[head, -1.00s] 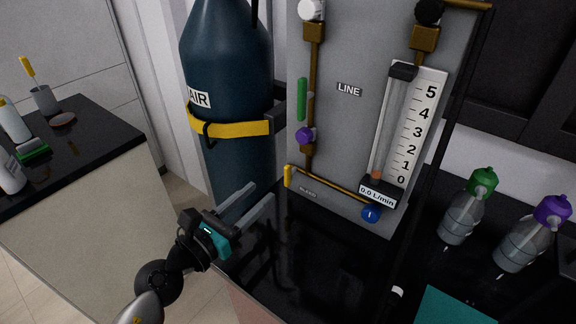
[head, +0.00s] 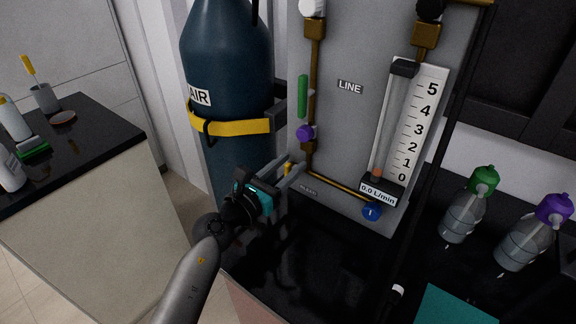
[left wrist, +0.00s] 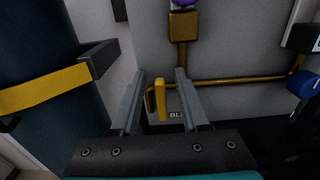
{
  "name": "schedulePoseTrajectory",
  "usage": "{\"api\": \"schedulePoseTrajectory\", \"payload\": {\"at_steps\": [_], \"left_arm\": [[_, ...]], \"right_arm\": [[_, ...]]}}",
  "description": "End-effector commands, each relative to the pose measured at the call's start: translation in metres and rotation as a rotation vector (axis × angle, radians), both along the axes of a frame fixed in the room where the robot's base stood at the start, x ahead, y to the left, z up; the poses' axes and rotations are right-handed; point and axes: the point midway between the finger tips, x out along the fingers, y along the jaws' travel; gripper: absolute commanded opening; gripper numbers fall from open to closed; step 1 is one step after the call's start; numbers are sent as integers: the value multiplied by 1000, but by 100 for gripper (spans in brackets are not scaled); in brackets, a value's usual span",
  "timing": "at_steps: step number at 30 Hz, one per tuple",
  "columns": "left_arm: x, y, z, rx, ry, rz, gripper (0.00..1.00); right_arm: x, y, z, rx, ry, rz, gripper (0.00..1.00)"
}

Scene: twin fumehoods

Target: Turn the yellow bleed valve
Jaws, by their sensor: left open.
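The yellow bleed valve handle (head: 288,169) is at the lower left of the grey panel (head: 348,125), on a brass pipe above a partly hidden label. In the head view my left gripper (head: 292,170) is at the valve and partly covers it. In the left wrist view the yellow handle (left wrist: 160,100) stands upright between the two fingers of my left gripper (left wrist: 161,85). The fingers are open, with a gap on each side of the handle. My right gripper is not in view.
A dark blue air cylinder (head: 228,60) with a yellow strap (head: 230,123) stands left of the panel. A flowmeter (head: 392,130) reads 0.0 L/min. A blue knob (head: 371,212) sits below it. Wash bottles (head: 462,215) stand at right. The black bench before the panel is mostly clear.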

Motion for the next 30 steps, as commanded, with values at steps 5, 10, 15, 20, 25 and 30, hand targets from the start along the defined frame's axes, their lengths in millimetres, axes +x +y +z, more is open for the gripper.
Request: {"api": "schedulePoseTrajectory", "payload": {"at_steps": [5,10,15,20,25,30], "left_arm": [[0,0,0,0,0,0,29],[0,0,0,0,0,0,10],[0,0,0,0,0,0,0],[0,0,0,0,0,0,0],[0,0,0,-1,1,0,0],[0,1,0,-12,10,1,0]], "right_arm": [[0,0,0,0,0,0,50],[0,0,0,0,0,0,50],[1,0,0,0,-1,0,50],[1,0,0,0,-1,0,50],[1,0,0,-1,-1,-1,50],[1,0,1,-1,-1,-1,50]]}}
